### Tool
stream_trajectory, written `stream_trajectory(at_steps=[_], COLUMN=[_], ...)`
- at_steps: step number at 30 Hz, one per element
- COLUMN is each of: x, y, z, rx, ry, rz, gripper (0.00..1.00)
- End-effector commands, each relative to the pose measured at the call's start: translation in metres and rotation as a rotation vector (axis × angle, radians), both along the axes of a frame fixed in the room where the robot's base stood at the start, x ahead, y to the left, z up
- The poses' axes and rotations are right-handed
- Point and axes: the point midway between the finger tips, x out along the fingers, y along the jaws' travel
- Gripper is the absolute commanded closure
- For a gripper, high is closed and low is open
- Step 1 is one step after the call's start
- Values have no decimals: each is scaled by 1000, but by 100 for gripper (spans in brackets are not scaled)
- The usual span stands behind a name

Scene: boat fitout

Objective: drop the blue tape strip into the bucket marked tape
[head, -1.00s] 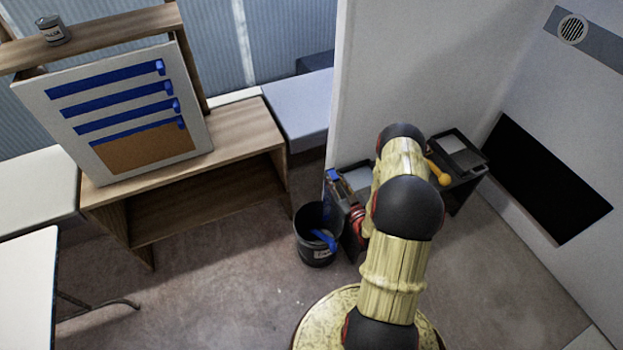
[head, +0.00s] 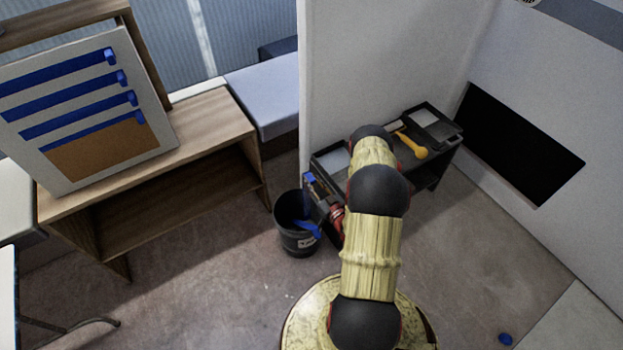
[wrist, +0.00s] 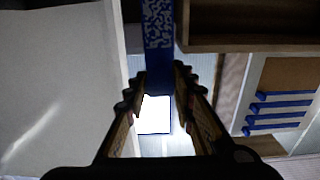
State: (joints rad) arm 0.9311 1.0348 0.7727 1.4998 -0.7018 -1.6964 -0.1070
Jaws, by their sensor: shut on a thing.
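My gripper (wrist: 160,88) is shut on a blue tape strip (wrist: 158,40), which runs between the fingertips in the wrist view. In the head view my gripper (head: 319,190) is beside the black bucket (head: 283,238), just right of its rim and partly hidden by my arm. A small blue piece (head: 309,179) shows at the gripper. Another blue length (head: 306,228) shows across the bucket's mouth and right side. I cannot tell whether it is the held strip's lower end or a separate strip. The bucket's pale label is small and partly covered.
A white panel (head: 32,160) with several blue strips leans on a wooden bench (head: 190,130) at left. A dark side table (head: 437,160) with trays and a yellow tool (head: 411,146) stands behind my arm. A white partition (head: 375,60) is close behind. A blue roundish thing (head: 505,339) lies on the floor.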

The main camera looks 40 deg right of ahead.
Motion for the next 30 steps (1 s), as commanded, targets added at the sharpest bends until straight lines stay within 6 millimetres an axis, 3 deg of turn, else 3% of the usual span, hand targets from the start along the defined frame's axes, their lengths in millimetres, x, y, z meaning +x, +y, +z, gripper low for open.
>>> stream_trajectory(at_steps=[1,18,30], x=[0,-1,-1], y=[0,1,1], z=[-15,-119,-182], rx=[0,3,3], ry=[0,3,4], rz=[0,0,0], gripper=[97,100,100])
